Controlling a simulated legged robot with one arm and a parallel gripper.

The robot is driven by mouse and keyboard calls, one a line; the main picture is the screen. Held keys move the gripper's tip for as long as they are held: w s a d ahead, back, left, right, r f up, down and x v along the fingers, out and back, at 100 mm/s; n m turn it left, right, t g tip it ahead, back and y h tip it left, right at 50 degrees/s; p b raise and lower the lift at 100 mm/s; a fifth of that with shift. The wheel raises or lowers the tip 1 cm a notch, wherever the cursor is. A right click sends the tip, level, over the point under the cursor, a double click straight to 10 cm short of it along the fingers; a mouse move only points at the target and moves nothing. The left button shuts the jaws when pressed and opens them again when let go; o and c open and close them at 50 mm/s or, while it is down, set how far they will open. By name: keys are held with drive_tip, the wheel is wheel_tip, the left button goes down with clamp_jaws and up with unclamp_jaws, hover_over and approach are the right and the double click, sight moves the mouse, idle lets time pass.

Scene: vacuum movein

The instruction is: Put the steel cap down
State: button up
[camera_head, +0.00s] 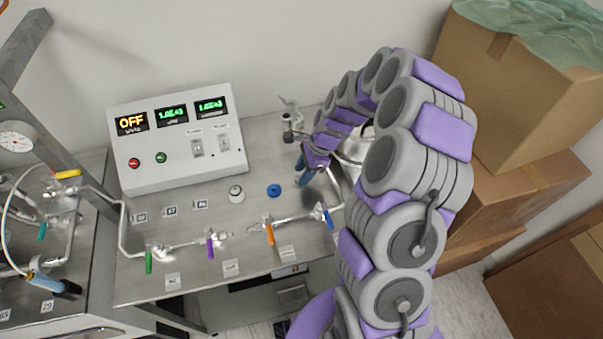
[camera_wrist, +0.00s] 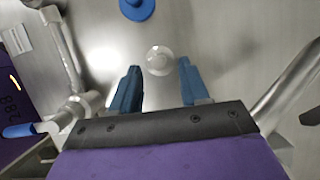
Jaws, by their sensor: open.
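The steel cap (camera_wrist: 159,61) shows in the wrist view as a small, round, shiny piece against the metal bench top. It lies between the tips of the two blue fingers of my gripper (camera_wrist: 160,67), with a gap visible on each side. My gripper is open. Whether the cap rests fully on the bench is hard to tell from above. In the head view my gripper (camera_head: 301,179) is low over the right part of the bench, and the steel cap cannot be made out there.
A blue round piece (camera_head: 274,190) and a white round piece with a dark top (camera_head: 236,194) stand on the bench (camera_head: 190,215). Pipes with coloured valve handles (camera_head: 210,247) run along the front. A control box (camera_head: 175,138) is behind; cardboard boxes (camera_head: 515,90) are at right.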

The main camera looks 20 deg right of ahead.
drive_tip(key=p+v, duration=0.2)
drive_tip(key=v, duration=0.8)
drive_tip(key=s+a+r+n, duration=0.3)
drive_tip(key=s+r+n, duration=0.1)
drive_tip(key=s+r, duration=0.1)
drive_tip(key=s+r+n+h, duration=0.1)
drive_tip(key=s+r+n, duration=0.1)
drive_tip(key=s+n, duration=0.3)
drive_tip(key=s+a+r+n+g+h, duration=0.1)
drive_tip(key=s+r+n+h, duration=0.1)
drive_tip(key=s, duration=1.2)
drive_tip(key=s+a+r+n+g+h, duration=0.1)
drive_tip(key=s+r+n, duration=0.3)
drive_tip(key=s+n, duration=0.3)
drive_tip(key=s, duration=0.3)
drive_tip(key=shift+n, duration=0.3)
